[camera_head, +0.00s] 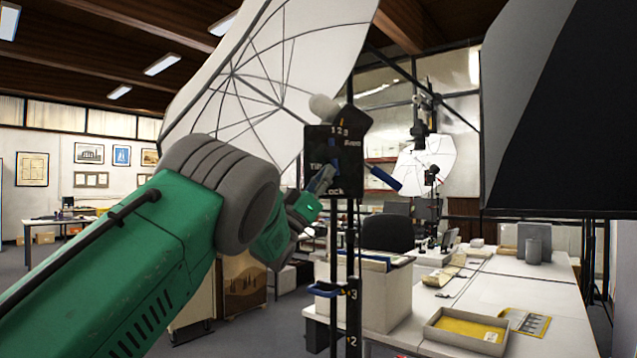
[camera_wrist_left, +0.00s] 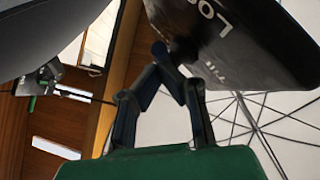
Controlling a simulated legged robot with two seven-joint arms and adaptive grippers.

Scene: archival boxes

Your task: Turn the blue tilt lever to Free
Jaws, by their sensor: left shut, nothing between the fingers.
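A black plate (camera_head: 346,160) on an upright stand carries white lettering: "Tilt" on the left, "Lock" at the bottom, and small, hard-to-read text at the upper right. My left gripper (camera_head: 328,174) is shut and empty at the plate's lower left, near "Tilt" and "Lock". It hides part of the plate's face. In the wrist view the left gripper's fingers (camera_wrist_left: 170,68) converge beside the tilted plate (camera_wrist_left: 235,40). A small dark-blue end (camera_wrist_left: 159,47) shows by the fingertips, probably the tilt lever; I cannot tell whether they touch. My right gripper is not in view.
A blue handle (camera_head: 383,178) sticks out right of the plate. Another blue lever (camera_head: 325,291) sits lower on the stand. A white umbrella (camera_head: 270,85) is behind the plate, and a big dark softbox (camera_head: 560,120) at right. Tables with a tray (camera_head: 440,333) stand lower right.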

